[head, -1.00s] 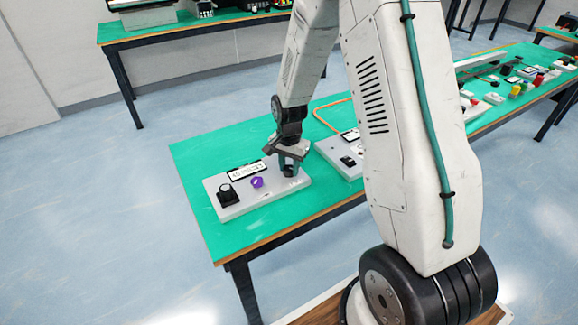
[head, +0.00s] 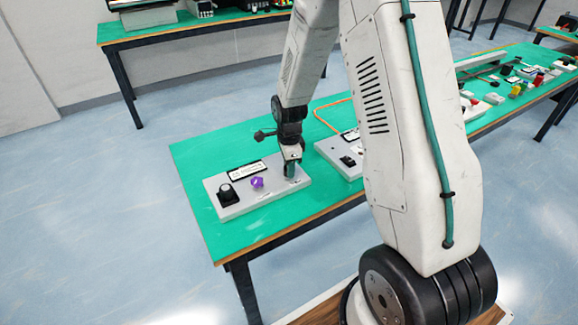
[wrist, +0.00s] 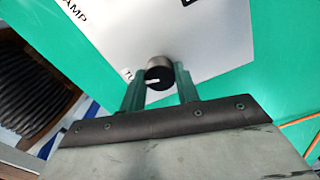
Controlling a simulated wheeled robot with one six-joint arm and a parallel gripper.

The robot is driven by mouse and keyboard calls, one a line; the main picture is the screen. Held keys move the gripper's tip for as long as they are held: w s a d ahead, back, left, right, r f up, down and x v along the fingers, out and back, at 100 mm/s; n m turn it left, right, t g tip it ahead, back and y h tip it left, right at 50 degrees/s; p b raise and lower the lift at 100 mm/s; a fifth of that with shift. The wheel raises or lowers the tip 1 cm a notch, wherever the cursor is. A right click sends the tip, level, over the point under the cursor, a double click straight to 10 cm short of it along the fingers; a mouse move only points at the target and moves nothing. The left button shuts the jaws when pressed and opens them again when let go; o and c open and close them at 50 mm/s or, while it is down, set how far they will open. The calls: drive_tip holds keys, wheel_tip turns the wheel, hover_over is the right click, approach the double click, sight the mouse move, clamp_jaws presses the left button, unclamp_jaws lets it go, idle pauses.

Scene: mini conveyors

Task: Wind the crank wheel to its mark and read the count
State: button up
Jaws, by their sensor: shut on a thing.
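A grey control panel (head: 240,200) lies on the green table. My gripper (head: 290,172) is down at the panel's right end. In the wrist view, my gripper's green fingers (wrist: 160,92) are shut on a round dark knob (wrist: 159,73) with a white pointer line. I cannot tell which control is the crank wheel. No count is legible.
A second grey panel (head: 342,157) stands close to the right of my gripper, with an orange cable (head: 322,118) behind it. Bare green tabletop (head: 200,155) lies behind and left of the first panel. Another table (head: 190,28) stands at the back.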

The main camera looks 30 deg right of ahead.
drive_tip(key=shift+w+m, duration=0.1)
drive_tip(key=shift+m, duration=0.4)
drive_tip(key=o, duration=1)
wheel_tip(320, 180, up, 8)
drive_tip(key=shift+f, duration=0.1)
idle(0.4)
